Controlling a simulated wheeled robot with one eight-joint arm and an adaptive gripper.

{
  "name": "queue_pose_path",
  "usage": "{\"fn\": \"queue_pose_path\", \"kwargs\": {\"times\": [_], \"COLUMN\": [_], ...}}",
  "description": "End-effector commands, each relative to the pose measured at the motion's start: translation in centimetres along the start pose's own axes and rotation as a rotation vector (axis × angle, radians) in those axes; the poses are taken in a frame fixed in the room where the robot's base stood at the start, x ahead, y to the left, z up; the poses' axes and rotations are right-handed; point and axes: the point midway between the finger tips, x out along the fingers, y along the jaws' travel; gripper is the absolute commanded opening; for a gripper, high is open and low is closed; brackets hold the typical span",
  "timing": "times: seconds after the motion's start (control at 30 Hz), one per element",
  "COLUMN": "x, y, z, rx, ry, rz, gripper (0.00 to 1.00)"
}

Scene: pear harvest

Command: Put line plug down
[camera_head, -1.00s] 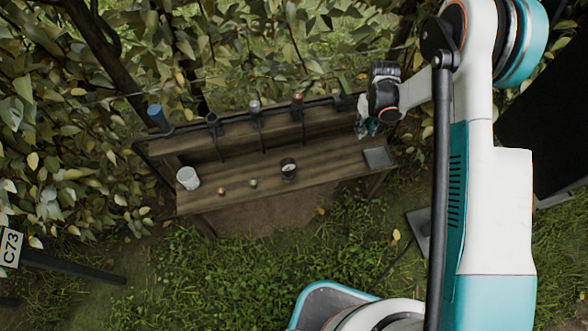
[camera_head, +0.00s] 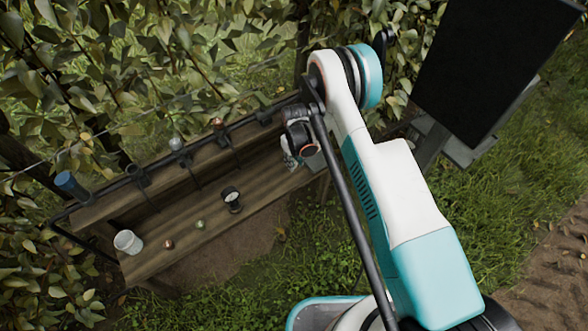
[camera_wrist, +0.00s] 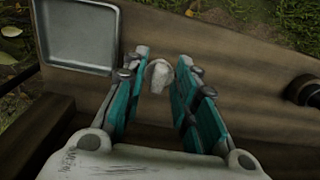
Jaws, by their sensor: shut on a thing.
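My gripper (camera_wrist: 165,72) is over the right end of the wooden bench (camera_wrist: 225,50). Its teal fingers are closed on a small whitish piece, which I take for the line plug (camera_wrist: 159,77). The plug sits between the fingertips; whether it touches the wood below cannot be told. A square grey tray (camera_wrist: 78,35) lies just left of the fingers in the wrist view. In the head view my gripper (camera_head: 290,161) shows small beside my arm, and the plug cannot be made out there.
A blue cylinder (camera_head: 67,183) is at the rear rail's left end. A dark panel (camera_head: 492,65) stands at upper right.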

Motion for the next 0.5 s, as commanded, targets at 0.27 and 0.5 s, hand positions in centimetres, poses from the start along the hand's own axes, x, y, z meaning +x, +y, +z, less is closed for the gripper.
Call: {"fn": "queue_pose_path", "kwargs": {"times": [0.27, 0.5], "x": [2.9, 4.5], "y": [0.0, 0.0], "z": [0.0, 0.0], "rx": [0.000, 0.000], "ry": [0.000, 0.000], "rz": [0.000, 0.000], "gripper": [0.17, 0.17]}}
